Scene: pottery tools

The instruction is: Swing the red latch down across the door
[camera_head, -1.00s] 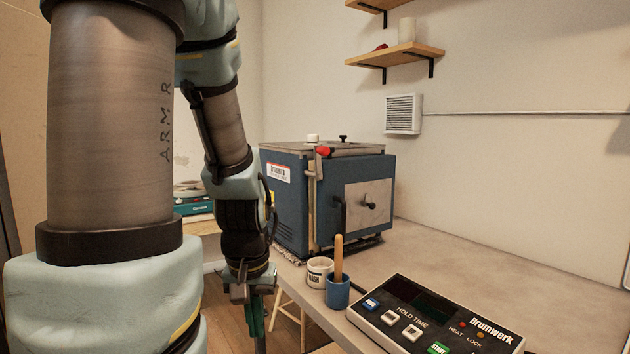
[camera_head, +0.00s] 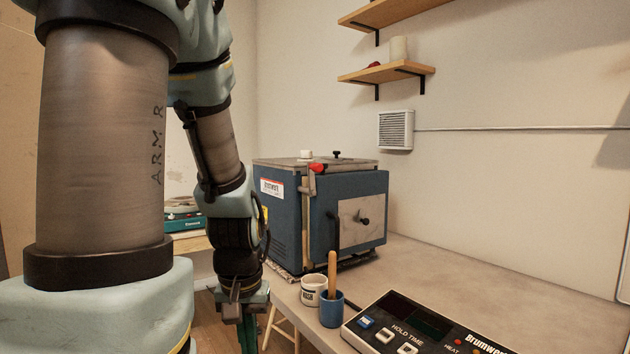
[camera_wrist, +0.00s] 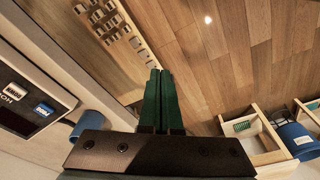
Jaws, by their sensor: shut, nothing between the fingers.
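A blue kiln (camera_head: 283,215) stands on the bench, its pale door panel (camera_head: 352,228) facing right of my arm. A latch with a red tip (camera_head: 318,168) sits at the kiln's top front edge, above the door; its pale bar hangs beside the corner post. A black handle (camera_head: 335,226) and a dark knob (camera_head: 365,221) are on the door, which looks closed. My gripper (camera_head: 248,335) points down in front of and below the kiln, left of the bench edge, apart from the latch. In the wrist view its green fingers (camera_wrist: 161,100) are together and empty, over the wooden floor.
A white cup (camera_head: 313,291) and a blue cup (camera_head: 331,310) with a wooden handle stand at the bench edge, between my gripper and the control box (camera_head: 415,328). Bare bench (camera_head: 450,270) lies right of the kiln. Wall shelves (camera_head: 390,72) hang above.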

